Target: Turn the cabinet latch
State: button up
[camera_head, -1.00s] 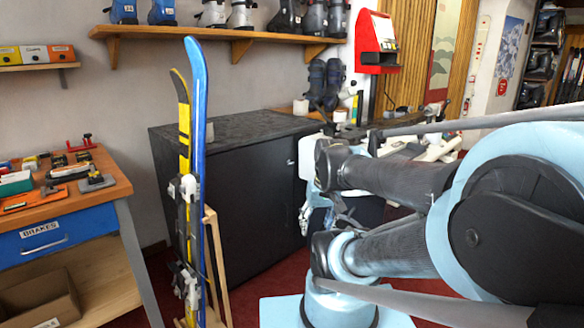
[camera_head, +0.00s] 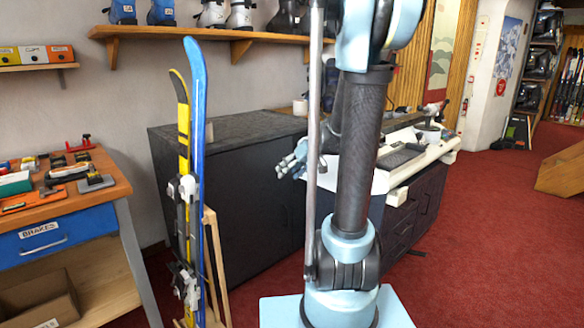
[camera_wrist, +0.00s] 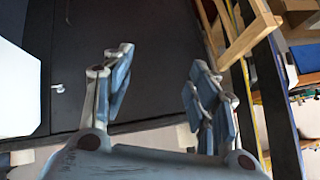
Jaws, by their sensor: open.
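The dark cabinet (camera_head: 235,200) stands against the wall behind the skis. Its small pale latch (camera_wrist: 57,88) shows on the dark door at the left of the wrist view, outside the fingers. In the head view my gripper covers the place where the latch sits. My gripper (camera_head: 290,163) is in front of the cabinet's right part, with its fingers pointing left. In the wrist view my gripper (camera_wrist: 158,78) has its two fingers wide apart with nothing between them. It does not appear to touch the latch.
A blue and a yellow ski (camera_head: 198,130) stand on a wooden rack (camera_head: 215,265) left of the cabinet front. A workbench (camera_head: 125,190) with a blue drawer is at the left. A white-topped counter (camera_head: 425,160) stands at the right. Red floor (camera_head: 480,240) is open at the right.

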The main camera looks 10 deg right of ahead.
jog(key=w+d+f+n+t+y, duration=0.1)
jog(key=w+d+t+y, duration=0.1)
jog(key=w, duration=1)
jog(key=w+d+f+n+t+y, duration=0.1)
jog(key=w+d+f+t, duration=0.3)
jog(key=w+d+f, duration=0.4)
jog(key=w+d+f+t+y, duration=0.1)
jog(key=w+d+f+t, duration=0.2)
jog(key=w+d+f, duration=0.45)
jog(key=r+x, duration=0.2)
jog(key=x, duration=1.7)
jog(key=shift+r, duration=0.15)
jog(key=shift+w+a, duration=0.1)
jog(key=shift+c, duration=0.3)
jog(key=c, duration=1)
